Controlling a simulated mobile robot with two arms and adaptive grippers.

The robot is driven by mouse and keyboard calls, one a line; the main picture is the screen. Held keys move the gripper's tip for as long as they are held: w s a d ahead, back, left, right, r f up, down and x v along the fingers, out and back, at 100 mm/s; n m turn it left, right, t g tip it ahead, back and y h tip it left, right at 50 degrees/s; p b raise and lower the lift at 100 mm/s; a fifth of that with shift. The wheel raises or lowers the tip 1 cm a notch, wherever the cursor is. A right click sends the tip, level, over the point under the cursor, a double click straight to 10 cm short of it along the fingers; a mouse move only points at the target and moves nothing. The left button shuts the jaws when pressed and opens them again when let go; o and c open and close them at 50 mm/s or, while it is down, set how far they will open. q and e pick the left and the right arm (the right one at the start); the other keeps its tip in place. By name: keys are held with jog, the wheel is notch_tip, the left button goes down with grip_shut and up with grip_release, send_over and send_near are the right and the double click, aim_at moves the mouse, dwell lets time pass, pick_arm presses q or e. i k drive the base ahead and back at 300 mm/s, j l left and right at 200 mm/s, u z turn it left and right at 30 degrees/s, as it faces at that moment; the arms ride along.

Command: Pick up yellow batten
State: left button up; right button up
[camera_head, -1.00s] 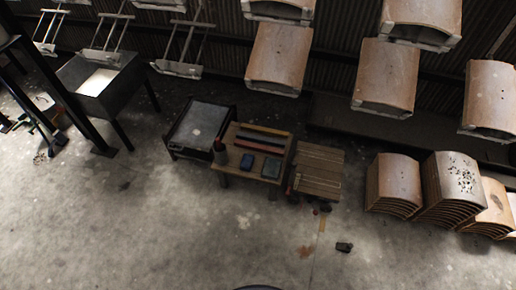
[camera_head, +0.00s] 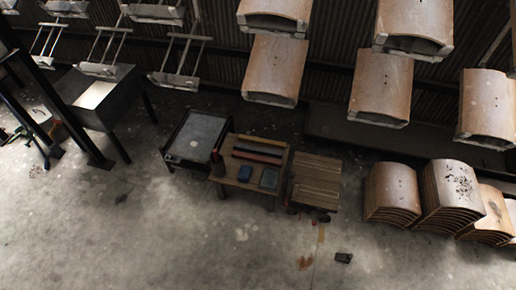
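Several long thin battens lie side by side across the back of a small wooden table (camera_head: 228,178) in the middle of the head view. The yellow batten (camera_head: 263,139) is a narrow yellowish strip at the table's far edge. A reddish batten and a darker one lie just in front of it. Neither of my grippers is in view.
A grey-topped cart (camera_head: 203,135) stands left of the table, and a slatted wooden pallet (camera_head: 315,182) right of it. Stacks of curved wooden panels (camera_head: 392,193) stand farther right. Similar panels (camera_head: 274,68) hang overhead. The concrete floor (camera_head: 190,240) in front is mostly clear.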

aim_at(241, 138)
jog(key=i+j+z, duration=0.1)
jog(key=z, duration=0.45)
jog(key=i+j+z, duration=0.15)
jog(key=j, duration=0.2)
jog(key=i+j+z, duration=0.15)
jog(key=j, duration=0.2)
jog(key=i+j+z, duration=0.1)
jog(key=j, duration=0.25)
jog(key=i+j+z, duration=0.15)
jog(key=j, duration=0.25)
jog(key=i+j+z, duration=0.15)
jog(key=j, duration=0.25)
